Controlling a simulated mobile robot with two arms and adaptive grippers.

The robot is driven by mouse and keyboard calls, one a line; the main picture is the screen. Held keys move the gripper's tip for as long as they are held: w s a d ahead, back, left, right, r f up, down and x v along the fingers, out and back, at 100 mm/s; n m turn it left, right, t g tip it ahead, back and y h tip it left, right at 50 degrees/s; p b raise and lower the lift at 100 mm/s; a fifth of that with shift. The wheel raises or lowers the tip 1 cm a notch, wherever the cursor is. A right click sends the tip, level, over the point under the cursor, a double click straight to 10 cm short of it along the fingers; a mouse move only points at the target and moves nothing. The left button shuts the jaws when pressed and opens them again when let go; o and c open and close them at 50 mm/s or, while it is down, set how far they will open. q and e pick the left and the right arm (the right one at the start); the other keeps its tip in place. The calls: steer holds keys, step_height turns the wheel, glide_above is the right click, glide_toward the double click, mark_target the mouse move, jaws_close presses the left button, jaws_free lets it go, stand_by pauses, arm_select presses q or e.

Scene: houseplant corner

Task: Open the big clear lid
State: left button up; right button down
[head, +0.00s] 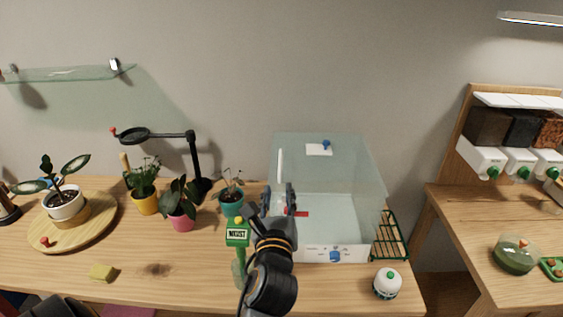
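A big clear box stands right of the middle of the table, with a pale front panel (312,253) that carries a blue knob (335,257). Its big clear lid (345,172) is a greenish see-through sheet in the upper part, with a white label and a second blue knob (326,145) near the far edge. I cannot tell for sure whether the lid is shut or raised. My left gripper (279,192) is at the box's left side, its dark fingers apart, just below a thin white upright bar (280,166). Contact cannot be told. My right gripper is out of view.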

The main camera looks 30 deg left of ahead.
mark_target(281, 168)
arm_select(q)
steer(key=p+x, duration=0.2)
steer(key=x, duration=0.9)
steer(key=shift+w+a, duration=0.1)
steer(key=shift+w, duration=0.05)
steer(key=shift+w+a+p, duration=0.3)
steer(key=shift+w, duration=0.2)
jaws_close()
